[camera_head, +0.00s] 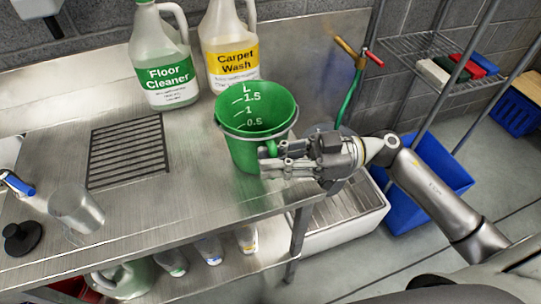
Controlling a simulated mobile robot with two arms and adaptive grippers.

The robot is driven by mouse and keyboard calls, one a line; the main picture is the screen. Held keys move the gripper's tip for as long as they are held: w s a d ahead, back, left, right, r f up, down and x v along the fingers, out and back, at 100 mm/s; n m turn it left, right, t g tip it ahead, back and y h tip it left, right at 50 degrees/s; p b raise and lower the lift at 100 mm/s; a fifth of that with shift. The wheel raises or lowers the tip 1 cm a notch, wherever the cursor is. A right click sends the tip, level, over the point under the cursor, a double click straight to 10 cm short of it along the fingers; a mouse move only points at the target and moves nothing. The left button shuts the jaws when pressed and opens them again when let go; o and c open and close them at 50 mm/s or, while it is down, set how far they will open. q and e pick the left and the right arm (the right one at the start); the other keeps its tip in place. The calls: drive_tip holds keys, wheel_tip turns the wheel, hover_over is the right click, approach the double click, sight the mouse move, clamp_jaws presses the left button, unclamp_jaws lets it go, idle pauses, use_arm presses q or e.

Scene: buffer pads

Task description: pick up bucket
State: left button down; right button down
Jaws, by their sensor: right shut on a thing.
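The green bucket (243,150) stands upright on the steel counter, with white measuring marks inside and a thin wire handle at its rim. I cannot tell whether its base touches the counter. My right gripper (268,160) comes in from the right and is shut on the bucket's front right side, near a green grip. The fingertips partly cover that side of the bucket. My left gripper is not in view.
A metal cup (76,211) stands at the left. The counter's right edge is near the gripper, with a blue bin (428,170) below.

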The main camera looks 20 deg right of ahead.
wheel_tip(320, 180, up, 3)
drive_tip(key=shift+f, duration=0.2)
drive_tip(key=s+a+r+p, duration=0.5)
drive_tip(key=s+r+p, duration=0.4)
drive_tip(key=s, duration=0.3)
drive_tip(key=shift+s+a+r, duration=0.35)
drive_tip(key=shift+a+r, duration=0.05)
drive_tip(key=shift+r, duration=0.05)
drive_tip(key=c, duration=2)
unclamp_jaws()
clamp_jaws()
